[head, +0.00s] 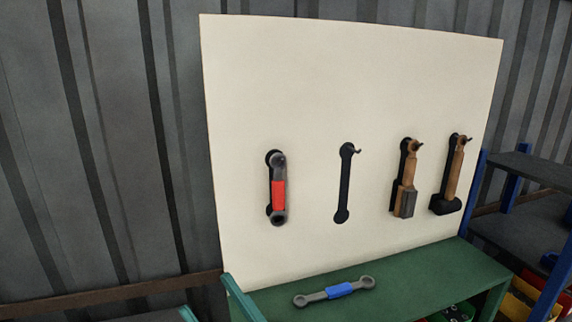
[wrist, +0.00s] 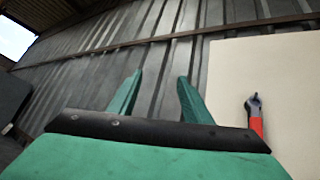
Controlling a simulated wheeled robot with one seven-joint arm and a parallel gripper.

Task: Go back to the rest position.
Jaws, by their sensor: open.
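My gripper (wrist: 160,76) is open in the wrist view, with two green fingers spread apart and nothing between them. Beyond the fingers is the grey corrugated wall. Teal parts at the bottom edge of the head view look like its fingertips. A wrench with a red band (head: 278,195) hangs at the left of the cream board (head: 310,90); it also shows in the wrist view (wrist: 256,124), right of the fingers and apart from them. A wrench with a blue band (head: 340,291) lies on the green bench (head: 420,275), below an empty black wrench outline (head: 344,185) with a hook.
Two wooden-handled tools, one at the middle right (head: 405,190) and one further right (head: 450,185), hang on the board. A dark shelf with blue posts (head: 510,215) stands at the right, near coloured bins. The corrugated wall (head: 90,150) is bare at the left.

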